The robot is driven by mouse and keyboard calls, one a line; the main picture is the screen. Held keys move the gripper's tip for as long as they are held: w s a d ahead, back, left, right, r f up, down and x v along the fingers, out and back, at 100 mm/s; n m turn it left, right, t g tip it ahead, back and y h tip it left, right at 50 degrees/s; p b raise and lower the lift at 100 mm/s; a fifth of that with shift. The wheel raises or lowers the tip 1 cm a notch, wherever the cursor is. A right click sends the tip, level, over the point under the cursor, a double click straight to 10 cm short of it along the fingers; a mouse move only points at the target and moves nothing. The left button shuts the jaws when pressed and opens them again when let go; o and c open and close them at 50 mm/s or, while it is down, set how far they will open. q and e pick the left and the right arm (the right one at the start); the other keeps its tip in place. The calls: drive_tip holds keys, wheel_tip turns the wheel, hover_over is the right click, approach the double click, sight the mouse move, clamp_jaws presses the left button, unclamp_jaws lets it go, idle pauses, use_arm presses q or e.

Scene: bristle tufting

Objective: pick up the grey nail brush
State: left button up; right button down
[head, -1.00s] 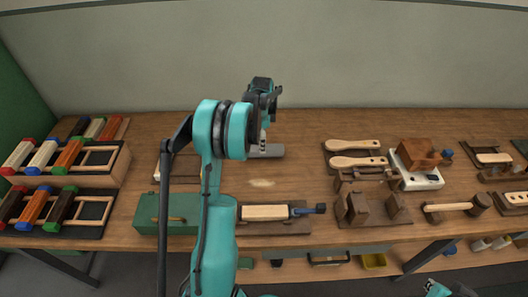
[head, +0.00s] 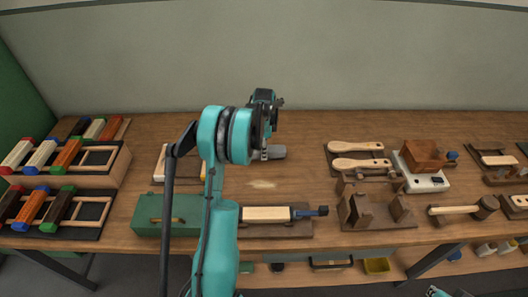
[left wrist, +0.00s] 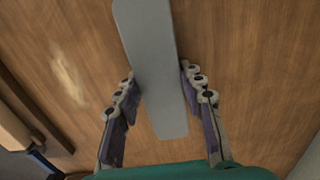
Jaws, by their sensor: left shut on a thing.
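The grey nail brush (head: 277,153) is at the back middle of the table, partly hidden by my left gripper (head: 265,153). In the left wrist view the brush shows as a long, smooth grey bar (left wrist: 147,45) with rounded ends. My left gripper (left wrist: 157,80) is shut on it, with one finger against each long side. The bar's near end reaches back between the fingers. I cannot tell whether it is clear of the wood. The bristles are hidden. My right gripper is not in view; only a bit of my arm shows at the bottom right.
A green box (head: 150,228) and a pale block in a clamp (head: 265,214) stand in front. Racks of coloured blocks (head: 92,158) are at the left. Wooden paddles (head: 355,146) and a scale with a brown block (head: 424,155) are at the right. Bare tabletop surrounds the brush.

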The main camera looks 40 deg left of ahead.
use_arm(q)
drive_tip(key=shift+r, duration=0.1)
wheel_tip(320, 180, up, 4)
drive_tip(key=shift+r+p, duration=0.2)
drive_tip(key=shift+p, duration=0.95)
drive_tip(key=s+d+r+p, duration=0.1)
drive_tip(key=d+r+p, duration=0.2)
drive_tip(key=d+r, duration=0.3)
drive_tip(key=d, duration=0.5)
drive_tip(key=shift+s+d+r, duration=0.2)
drive_tip(key=shift+s+d, duration=0.05)
drive_tip(key=shift+d, duration=0.05)
